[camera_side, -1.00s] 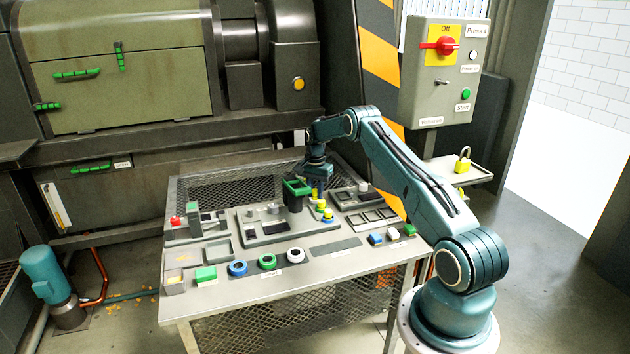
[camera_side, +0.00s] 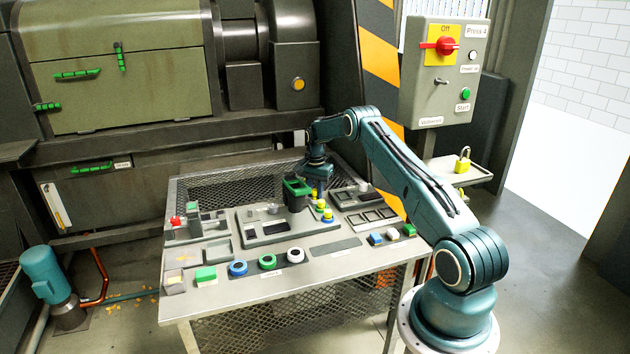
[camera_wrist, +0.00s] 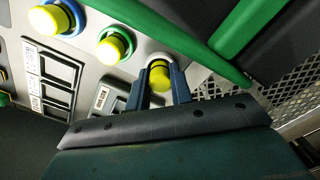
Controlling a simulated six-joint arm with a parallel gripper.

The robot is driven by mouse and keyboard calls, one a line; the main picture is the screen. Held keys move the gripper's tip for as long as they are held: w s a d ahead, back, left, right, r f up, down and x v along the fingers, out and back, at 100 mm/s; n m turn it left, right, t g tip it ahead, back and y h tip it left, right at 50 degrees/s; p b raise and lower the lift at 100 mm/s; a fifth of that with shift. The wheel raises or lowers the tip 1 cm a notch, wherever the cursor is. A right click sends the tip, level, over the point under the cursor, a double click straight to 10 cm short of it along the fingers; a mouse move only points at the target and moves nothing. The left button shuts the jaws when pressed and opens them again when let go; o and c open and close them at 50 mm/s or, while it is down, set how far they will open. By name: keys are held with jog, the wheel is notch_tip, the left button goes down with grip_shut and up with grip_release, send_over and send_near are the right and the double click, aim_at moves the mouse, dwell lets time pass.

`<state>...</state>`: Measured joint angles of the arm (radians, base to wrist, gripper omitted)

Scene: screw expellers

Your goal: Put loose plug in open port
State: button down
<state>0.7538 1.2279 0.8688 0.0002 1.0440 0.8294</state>
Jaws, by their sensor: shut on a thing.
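My gripper (camera_wrist: 160,88) is shut on a yellow plug (camera_wrist: 159,78) with a white ring around its far end. Whether this plug is seated in a port is hidden. Two more yellow plugs stand in a row to its left in the wrist view: one with a green ring (camera_wrist: 114,46), one with a blue ring (camera_wrist: 53,18). In the side view my gripper (camera_side: 317,187) is low over the table, just behind the small yellow plugs (camera_side: 327,214). I cannot make out an open port.
A control box (camera_side: 445,75) stands behind, right.

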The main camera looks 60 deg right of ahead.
jog(key=shift+s+a+f, duration=0.1)
jog(key=shift+s+f, duration=0.05)
jog(key=shift+f, duration=0.7)
jog(key=c, duration=1.2)
grip_release()
jog(key=shift+o, duration=0.2)
jog(key=shift+s, duration=0.1)
jog(key=shift+r, duration=0.1)
jog(key=shift+d+r, duration=0.2)
jog(key=shift+r, duration=0.1)
jog(key=shift+c, duration=0.6)
jog(key=o, duration=0.3)
jog(key=shift+r, duration=0.4)
jog(key=shift+w+r, duration=0.2)
jog(key=shift+r, duration=1.3)
jog(key=shift+a+r, duration=0.1)
jog(key=shift+r, duration=2.35)
